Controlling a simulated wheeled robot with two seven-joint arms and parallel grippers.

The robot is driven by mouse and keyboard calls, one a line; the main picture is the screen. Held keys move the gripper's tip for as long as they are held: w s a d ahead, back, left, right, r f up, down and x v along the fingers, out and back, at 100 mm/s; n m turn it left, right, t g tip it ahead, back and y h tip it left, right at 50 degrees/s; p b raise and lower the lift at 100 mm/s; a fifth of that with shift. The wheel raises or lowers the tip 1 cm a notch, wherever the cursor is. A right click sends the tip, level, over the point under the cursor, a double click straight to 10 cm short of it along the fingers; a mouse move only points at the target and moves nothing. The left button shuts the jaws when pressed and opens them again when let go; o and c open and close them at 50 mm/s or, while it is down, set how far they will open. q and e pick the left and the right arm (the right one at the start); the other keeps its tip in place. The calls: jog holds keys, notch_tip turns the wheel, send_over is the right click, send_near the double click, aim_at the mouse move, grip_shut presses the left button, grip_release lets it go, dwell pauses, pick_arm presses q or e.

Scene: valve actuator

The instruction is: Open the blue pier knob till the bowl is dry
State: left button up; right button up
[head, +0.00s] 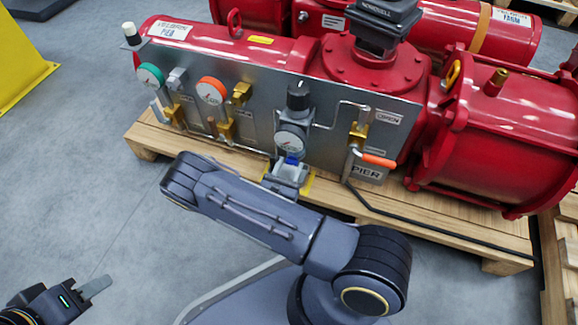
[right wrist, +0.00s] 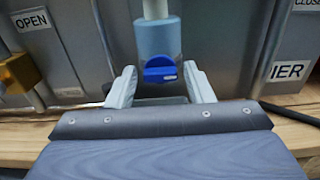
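The blue knob (right wrist: 160,70) sits at the lower end of a pale blue bowl (right wrist: 158,38) in the right wrist view. The bowl looks evenly tinted; I cannot tell a liquid level. My right gripper (right wrist: 161,78) is open, with one fingertip on each side of the knob and a visible gap to each. In the head view, a bit of blue (head: 292,160) shows below the front gauge, just above my right gripper (head: 290,174); the bowl is mostly hidden there. My left gripper (head: 97,286) is at the lower left, far from the panel, seen edge-on.
The grey panel (head: 262,115) carries gauges, brass fittings and an orange-handled lever (head: 379,161) right of the knob. Red actuator cylinders (head: 530,110) stand behind on a wooden pallet (head: 150,140). A black hose (head: 430,226) runs along the pallet.

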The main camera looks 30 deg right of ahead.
jog(key=c, duration=0.7)
jog(key=shift+c, duration=0.2)
jog(key=shift+n, duration=0.3)
jog(key=n+p, duration=0.1)
jog(key=n, duration=0.1)
jog(key=shift+n, duration=0.3)
jog(key=n, duration=0.2)
jog(key=shift+w+a+n+p, duration=0.1)
jog(key=shift+n+p, duration=0.25)
jog(key=shift+n, duration=0.05)
jog(key=n, duration=0.5)
jog(key=shift+f+p, duration=0.1)
jog(key=shift+p, duration=0.3)
jog(key=shift+w+a+f+n, duration=0.1)
jog(key=shift+f+n, duration=0.05)
jog(key=shift+n, duration=2.65)
